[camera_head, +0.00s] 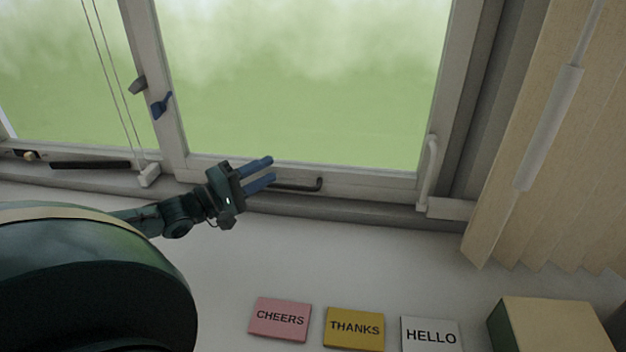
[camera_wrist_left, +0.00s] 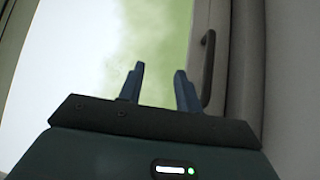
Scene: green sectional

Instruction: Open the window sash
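The window sash (camera_head: 350,181) has a pale frame around a large pane with a green view behind it. A dark bar handle (camera_head: 300,185) sits on its bottom rail and also shows in the left wrist view (camera_wrist_left: 208,68). My left gripper (camera_head: 272,171) is open, its two blue fingers apart and empty. It is at the bottom rail, just left of the handle's free end, and overlaps part of the handle in the head view. In the left wrist view the handle is right of both fingers, not between them. I cannot tell whether they touch. My right gripper is not in view.
A pale lever handle (camera_head: 431,170) is on the right side of the frame. A blue catch (camera_head: 161,105) is on the left post. Cards (camera_head: 280,319) and a box (camera_head: 552,325) lie on the white surface below. Blinds (camera_head: 560,140) hang at right.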

